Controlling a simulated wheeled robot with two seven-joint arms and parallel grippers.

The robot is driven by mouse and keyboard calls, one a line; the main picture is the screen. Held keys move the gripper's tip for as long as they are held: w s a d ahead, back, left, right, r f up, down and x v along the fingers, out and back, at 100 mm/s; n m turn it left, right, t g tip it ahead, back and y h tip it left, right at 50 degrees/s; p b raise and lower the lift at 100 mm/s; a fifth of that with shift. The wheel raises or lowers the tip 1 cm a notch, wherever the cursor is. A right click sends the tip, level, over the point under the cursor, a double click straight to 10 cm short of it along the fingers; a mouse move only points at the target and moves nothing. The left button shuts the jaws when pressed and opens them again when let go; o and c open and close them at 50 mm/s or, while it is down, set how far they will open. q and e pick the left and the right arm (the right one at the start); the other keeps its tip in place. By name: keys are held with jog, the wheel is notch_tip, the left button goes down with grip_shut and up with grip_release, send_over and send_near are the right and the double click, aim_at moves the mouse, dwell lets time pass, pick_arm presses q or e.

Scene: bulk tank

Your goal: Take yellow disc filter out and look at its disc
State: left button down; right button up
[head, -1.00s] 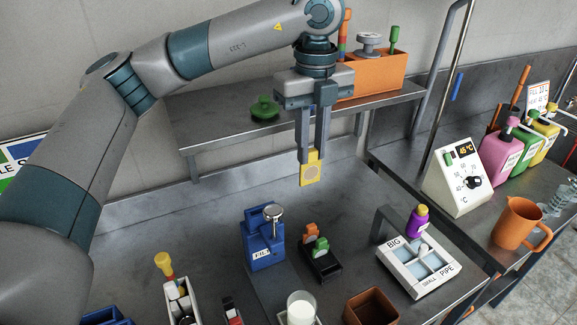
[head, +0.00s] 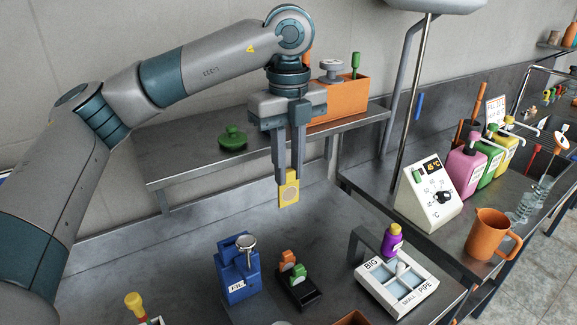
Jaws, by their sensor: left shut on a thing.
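My left gripper (head: 289,172) hangs pointing down over the steel table. It is shut on the yellow disc filter (head: 289,190), a flat yellow piece with a round pale disc on the face toward me. The filter is upright and held clear above the table. A blue holder (head: 238,277) with a silver round knob on top stands below and left of it. A black rack (head: 298,292) with an orange and a green item stands to its right. My right gripper does not show.
A shelf (head: 170,163) behind holds a green lidded piece (head: 233,137) and an orange box (head: 340,99). Beyond are a temperature box (head: 430,200) and an orange jug (head: 489,236).

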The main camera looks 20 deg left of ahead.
pick_arm(q)
jog(key=shift+r+p, duration=1.35)
jog(key=shift+r, duration=1.95)
